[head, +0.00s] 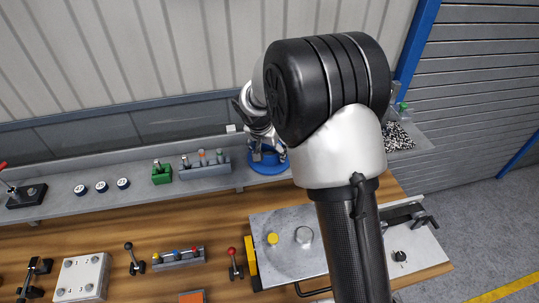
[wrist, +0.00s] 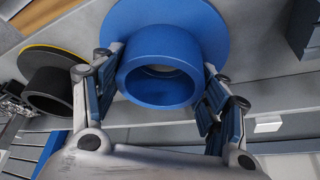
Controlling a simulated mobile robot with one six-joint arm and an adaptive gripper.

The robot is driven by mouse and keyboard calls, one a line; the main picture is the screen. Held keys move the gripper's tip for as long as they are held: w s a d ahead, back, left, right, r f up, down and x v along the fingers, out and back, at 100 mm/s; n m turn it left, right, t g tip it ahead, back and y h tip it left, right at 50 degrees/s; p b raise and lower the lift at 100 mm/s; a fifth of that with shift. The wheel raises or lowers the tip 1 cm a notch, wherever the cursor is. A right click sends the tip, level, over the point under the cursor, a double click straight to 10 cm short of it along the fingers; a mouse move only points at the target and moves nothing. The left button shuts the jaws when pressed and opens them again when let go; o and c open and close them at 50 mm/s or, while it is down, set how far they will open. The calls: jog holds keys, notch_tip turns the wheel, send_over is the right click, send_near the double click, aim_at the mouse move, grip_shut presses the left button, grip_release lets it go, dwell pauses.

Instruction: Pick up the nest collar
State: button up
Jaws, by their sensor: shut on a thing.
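The nest collar appears to be the blue flanged ring (wrist: 159,50), with a wide round flange and a hollow tube facing the wrist camera. My gripper (wrist: 161,82) has one finger on each side of the tube and is shut on it. In the head view the blue collar (head: 269,167) is on the grey shelf, with my gripper (head: 266,150) at it and my arm partly in front. I cannot tell whether the flange still touches the shelf.
A black collar with a yellow-edged flange (wrist: 52,88) is close to the left finger. On the shelf (head: 225,190), a grey rack (head: 204,166) and green block (head: 162,174) stand left of the collar. A bin of speckled pieces (head: 397,137) is to the right.

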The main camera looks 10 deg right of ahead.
notch_tip(320, 180, up, 20)
jog(key=p, duration=0.1)
dwell(0.5)
dwell(0.5)
